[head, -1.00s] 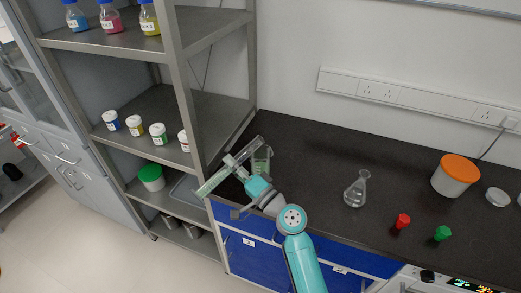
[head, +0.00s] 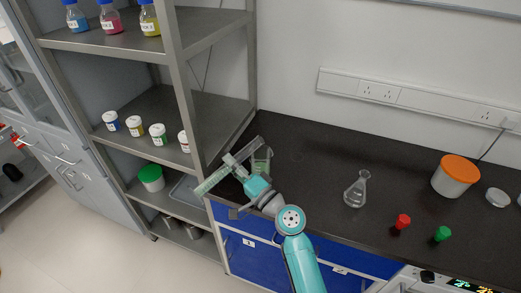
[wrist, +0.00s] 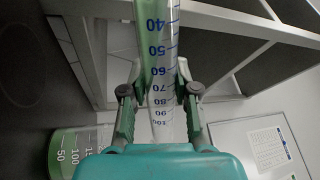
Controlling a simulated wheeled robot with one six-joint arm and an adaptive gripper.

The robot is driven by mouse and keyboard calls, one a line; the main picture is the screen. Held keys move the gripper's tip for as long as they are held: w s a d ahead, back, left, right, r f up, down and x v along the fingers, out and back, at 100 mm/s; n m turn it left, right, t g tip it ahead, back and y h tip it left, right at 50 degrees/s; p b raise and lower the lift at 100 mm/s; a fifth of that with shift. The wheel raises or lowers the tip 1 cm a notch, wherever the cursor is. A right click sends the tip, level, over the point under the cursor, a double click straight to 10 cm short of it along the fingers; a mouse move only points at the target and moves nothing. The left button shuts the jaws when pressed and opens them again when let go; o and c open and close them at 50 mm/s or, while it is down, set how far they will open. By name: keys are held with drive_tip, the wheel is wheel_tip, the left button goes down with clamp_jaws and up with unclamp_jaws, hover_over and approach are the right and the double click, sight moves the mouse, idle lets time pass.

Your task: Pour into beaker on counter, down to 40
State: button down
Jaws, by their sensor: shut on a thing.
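A clear graduated cylinder (head: 213,179) is held tilted near the counter's left end, its closed lower end to the left and its mouth up to the right. Pale green liquid lies in its lower part. In the wrist view the cylinder (wrist: 158,45) shows blue marks from 40 to 100, with green up to roughly the 40 to 50 marks; the exact level is unclear. My gripper (head: 238,170) is shut around it, a finger on each side. The beaker (head: 262,161) stands on the counter near the mouth, holding green liquid; it also shows in the wrist view (wrist: 70,152).
A conical flask (head: 356,191), red (head: 402,222) and green (head: 442,234) small items, and an orange-lidded tub (head: 455,176) stand on the black counter (head: 310,180) to the right. A metal shelf post (head: 181,85) rises close left of the cylinder.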

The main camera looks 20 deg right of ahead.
drive_tip(key=shift+s+a+r+m, duration=0.1)
drive_tip(key=shift+r+m, duration=0.25)
drive_tip(key=shift+m, duration=0.05)
idle(0.6)
drive_tip(key=shift+r+m+h+b, duration=0.1)
drive_tip(key=shift+m+h+b, duration=0.3)
drive_tip(key=shift+m+b, duration=0.25)
idle(1.4)
